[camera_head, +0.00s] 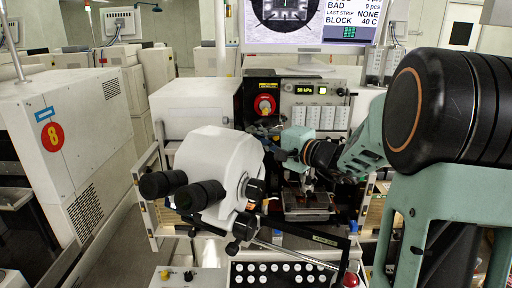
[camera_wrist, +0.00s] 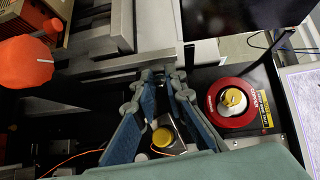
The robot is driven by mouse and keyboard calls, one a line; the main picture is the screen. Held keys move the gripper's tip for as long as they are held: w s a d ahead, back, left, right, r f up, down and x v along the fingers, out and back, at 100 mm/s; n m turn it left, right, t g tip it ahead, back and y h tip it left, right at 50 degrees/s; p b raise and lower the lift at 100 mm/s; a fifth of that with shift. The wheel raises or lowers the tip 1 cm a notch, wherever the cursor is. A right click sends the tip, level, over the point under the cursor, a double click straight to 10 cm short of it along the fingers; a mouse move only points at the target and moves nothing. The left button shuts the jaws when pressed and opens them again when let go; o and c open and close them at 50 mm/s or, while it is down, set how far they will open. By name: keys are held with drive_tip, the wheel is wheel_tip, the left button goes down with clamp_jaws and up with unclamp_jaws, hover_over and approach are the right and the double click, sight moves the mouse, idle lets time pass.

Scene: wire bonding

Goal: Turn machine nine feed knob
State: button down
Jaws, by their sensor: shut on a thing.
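My gripper (camera_head: 262,128) is in front of this machine, just below the red knob and behind the white microscope. In the wrist view my gripper's blue-padded fingers (camera_wrist: 163,76) come together at their tips on a small grey part, which looks like the feed knob; the fingers mostly hide it. A yellow round cap (camera_wrist: 163,138) shows between the fingers, nearer the wrist. I cannot read a number nine anywhere.
The white microscope (camera_head: 215,165) stands close at the left of my gripper. A red spool (camera_wrist: 231,103) is right of the fingers and an orange-red knob (camera_wrist: 25,62) is at upper left. A monitor (camera_head: 308,25) is above. Machine eight (camera_head: 80,150) stands at left.

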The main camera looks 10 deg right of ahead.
drive_tip(key=shift+f+m+t+y+b, duration=0.35)
drive_tip(key=shift+m+t+b, duration=0.2)
drive_tip(key=shift+b, duration=1.85)
drive_tip(key=shift+r+m+t+b, duration=0.2)
drive_tip(key=shift+m+t+b, duration=0.05)
drive_tip(key=shift+m+b, duration=0.1)
drive_tip(key=c, duration=2)
unclamp_jaws()
drive_tip(key=shift+o, duration=0.2)
drive_tip(key=r+v, duration=0.1)
drive_tip(key=v, duration=1.1)
drive_tip(key=shift+f, duration=0.45)
